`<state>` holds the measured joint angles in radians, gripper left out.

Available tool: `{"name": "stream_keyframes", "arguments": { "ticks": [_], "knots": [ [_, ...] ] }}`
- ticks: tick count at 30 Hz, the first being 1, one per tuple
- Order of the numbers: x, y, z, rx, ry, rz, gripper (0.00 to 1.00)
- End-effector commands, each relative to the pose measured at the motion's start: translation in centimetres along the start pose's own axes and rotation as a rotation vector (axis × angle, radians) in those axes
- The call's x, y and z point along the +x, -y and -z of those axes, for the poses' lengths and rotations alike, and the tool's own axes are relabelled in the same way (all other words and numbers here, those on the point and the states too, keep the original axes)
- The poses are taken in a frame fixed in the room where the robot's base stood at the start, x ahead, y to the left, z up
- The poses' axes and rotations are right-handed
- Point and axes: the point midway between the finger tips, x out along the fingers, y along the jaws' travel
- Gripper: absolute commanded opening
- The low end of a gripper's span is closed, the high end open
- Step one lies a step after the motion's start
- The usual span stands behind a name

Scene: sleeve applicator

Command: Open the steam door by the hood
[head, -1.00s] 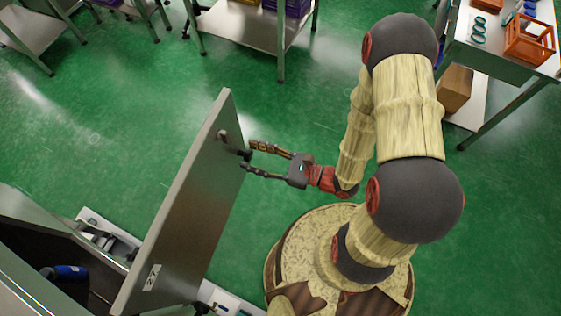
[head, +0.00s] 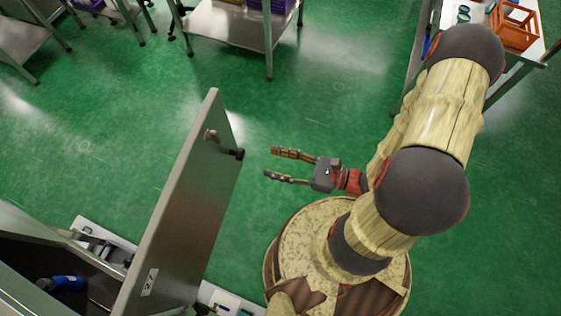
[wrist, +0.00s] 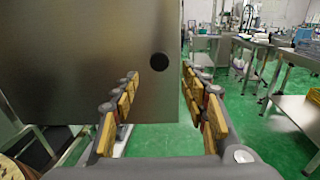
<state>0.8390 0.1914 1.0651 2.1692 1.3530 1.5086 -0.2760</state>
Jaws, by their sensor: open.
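The steam door (head: 182,215) is a grey metal panel, swung well out from the machine at the lower left of the head view. It bears a dark round knob (head: 237,154) near its free edge. In the wrist view the door (wrist: 90,60) fills the left side, with the knob (wrist: 159,62) near its right edge. My gripper (head: 268,163) is open and empty, a short gap to the right of the knob. In the wrist view its fingers (wrist: 160,90) point toward the door's free edge. I cannot pick out a hood.
The machine's opening (head: 70,272) shows at the lower left with a blue item (head: 68,283) inside. Metal tables stand at the top, and a table with an orange crate (head: 514,25) stands at the upper right. Green floor (head: 330,100) is clear beyond the gripper.

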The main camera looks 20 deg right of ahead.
Motion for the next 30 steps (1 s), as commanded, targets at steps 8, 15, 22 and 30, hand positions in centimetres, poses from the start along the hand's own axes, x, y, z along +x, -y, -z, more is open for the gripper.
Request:
{"name": "stream_keyframes", "arguments": {
  "ticks": [8, 15, 22, 30],
  "knots": [
    [-1.02, -0.01, 0.01, -0.001, -0.001, 0.001, 0.44],
    [-1.05, -0.04, 0.01, -0.001, -0.001, 0.0, 0.44],
    [-1.04, -0.04, 0.01, -0.001, 0.0, 0.0, 0.44],
    [-0.85, -0.64, -0.11, -0.068, -0.031, -0.096, 0.44]
  ]
}}
